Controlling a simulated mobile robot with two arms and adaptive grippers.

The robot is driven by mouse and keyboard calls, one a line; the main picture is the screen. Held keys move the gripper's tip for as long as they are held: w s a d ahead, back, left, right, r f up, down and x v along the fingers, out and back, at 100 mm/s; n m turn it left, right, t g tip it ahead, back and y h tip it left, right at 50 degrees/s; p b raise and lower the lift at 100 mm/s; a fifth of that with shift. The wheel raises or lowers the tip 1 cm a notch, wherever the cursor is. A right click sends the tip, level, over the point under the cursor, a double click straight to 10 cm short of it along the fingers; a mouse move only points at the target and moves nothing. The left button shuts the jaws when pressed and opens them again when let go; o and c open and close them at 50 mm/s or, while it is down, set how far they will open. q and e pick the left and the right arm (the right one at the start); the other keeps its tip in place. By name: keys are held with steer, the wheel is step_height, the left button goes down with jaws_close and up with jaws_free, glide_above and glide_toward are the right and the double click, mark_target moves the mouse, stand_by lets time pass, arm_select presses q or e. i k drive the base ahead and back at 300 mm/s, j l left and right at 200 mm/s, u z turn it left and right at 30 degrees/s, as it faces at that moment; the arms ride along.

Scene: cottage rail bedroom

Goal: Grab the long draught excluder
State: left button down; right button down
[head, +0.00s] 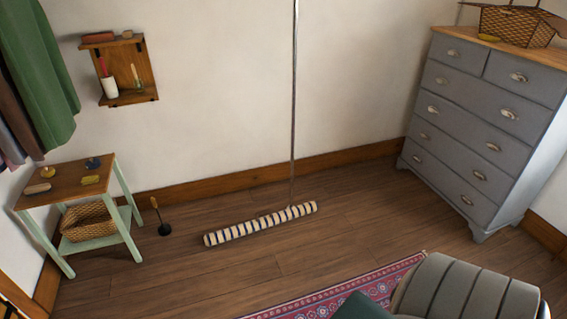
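The long draught excluder (260,223) is a striped roll in cream and dark blue. In the head view it lies on the wooden floor near the middle, slightly tilted, its right end nearer the wall. A thin cord or pole (293,110) runs down the wall and ends just behind the excluder; I cannot tell whether they touch. Neither of my grippers shows in the head view.
A small green-legged table (67,186) with a basket (88,221) below stands left. A dark-based stand (164,229) is on the floor beside it. A grey chest of drawers (480,120) stands right. A red rug (340,292) and grey padded seat (465,290) lie in front.

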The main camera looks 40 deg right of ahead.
mark_target(224, 235)
steer(key=z, duration=1.25)
steer(key=i+l+u, duration=0.15)
steer(key=u, duration=0.35)
steer(key=i+l+u, duration=0.25)
steer(key=u, duration=0.2)
